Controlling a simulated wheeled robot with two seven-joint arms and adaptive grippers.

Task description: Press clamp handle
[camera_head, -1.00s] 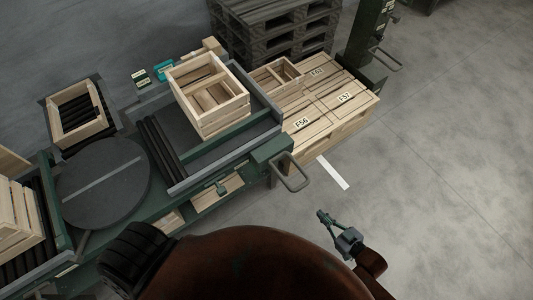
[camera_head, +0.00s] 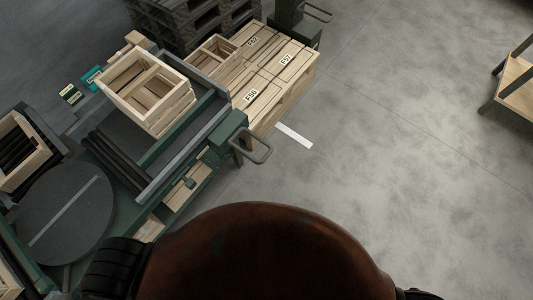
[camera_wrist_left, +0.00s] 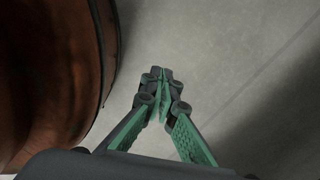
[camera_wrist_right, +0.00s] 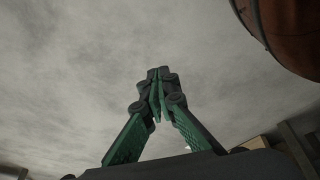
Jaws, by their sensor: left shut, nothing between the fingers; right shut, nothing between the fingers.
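The clamp handle is most likely the grey loop-shaped handle (camera_head: 262,150) on the green block (camera_head: 228,130) at the near right end of the bench in the head view. A wooden crate (camera_head: 183,103) stands in the grey-edged bay beside it. My left gripper (camera_wrist_left: 160,82) is shut and empty over bare floor in the left wrist view. My right gripper (camera_wrist_right: 154,80) is shut and empty, also with only floor beyond its tips. Neither gripper shows in the head view, and both are away from the handle.
Wooden crates with labels (camera_head: 272,75) stand right of the bench, with dark pallets (camera_head: 196,20) behind. A second loop handle (camera_head: 318,14) is at the top. A round turntable (camera_head: 65,212) is at the left. A wooden-shelved rack (camera_head: 519,88) is far right. The floor between is clear.

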